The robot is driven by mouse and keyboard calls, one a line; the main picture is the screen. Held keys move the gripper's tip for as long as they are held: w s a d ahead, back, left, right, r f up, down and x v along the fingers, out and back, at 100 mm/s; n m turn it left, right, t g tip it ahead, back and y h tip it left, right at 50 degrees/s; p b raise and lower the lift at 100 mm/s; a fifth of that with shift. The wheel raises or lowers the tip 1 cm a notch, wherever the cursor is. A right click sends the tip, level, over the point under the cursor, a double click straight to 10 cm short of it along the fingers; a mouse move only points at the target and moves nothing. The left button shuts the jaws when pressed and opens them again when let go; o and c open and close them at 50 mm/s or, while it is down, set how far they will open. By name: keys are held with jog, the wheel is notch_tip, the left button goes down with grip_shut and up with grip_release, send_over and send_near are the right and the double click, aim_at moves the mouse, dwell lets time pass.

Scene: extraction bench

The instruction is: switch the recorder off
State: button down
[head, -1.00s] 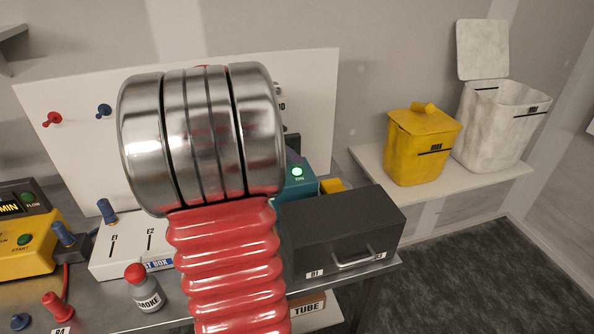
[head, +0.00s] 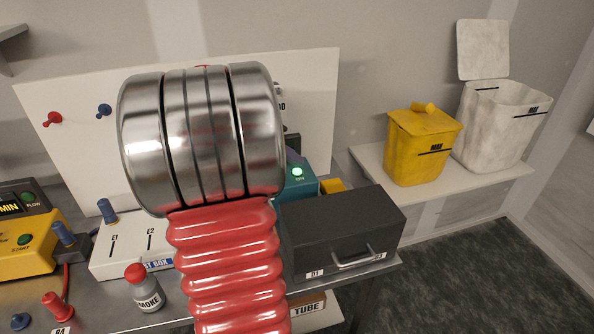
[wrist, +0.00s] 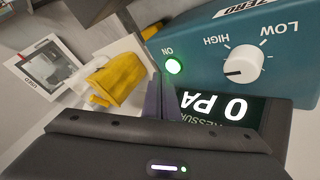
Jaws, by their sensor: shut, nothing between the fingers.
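A teal device (head: 302,189) stands behind the dark drawer box in the head view, partly hidden by my arm. Its round button (head: 297,172) glows green, with ON beside it. The wrist view shows the teal device (wrist: 200,50) close up, with the lit green button (wrist: 173,66), a white knob (wrist: 243,63) marked LOW and HIGH, and a display (wrist: 225,112) reading 0 PA. No recorder label is legible. My gripper (wrist: 162,98) is shut and empty, its fingertips just below the green button in the picture. Whether they touch the device I cannot tell.
A dark drawer box (head: 340,228) stands in front of the teal device. A white box (head: 130,245) and a smoke bottle (head: 146,290) are left of my arm. A yellow bin (head: 418,150) and a white bin (head: 497,130) stand on a shelf at right.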

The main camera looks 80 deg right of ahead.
jog(key=shift+f, duration=0.1)
dwell(0.3)
jog(key=shift+f, duration=0.3)
jog(key=shift+f, duration=0.4)
dwell(0.9)
jog(key=shift+r, duration=0.85)
jog(key=shift+r, duration=2.5)
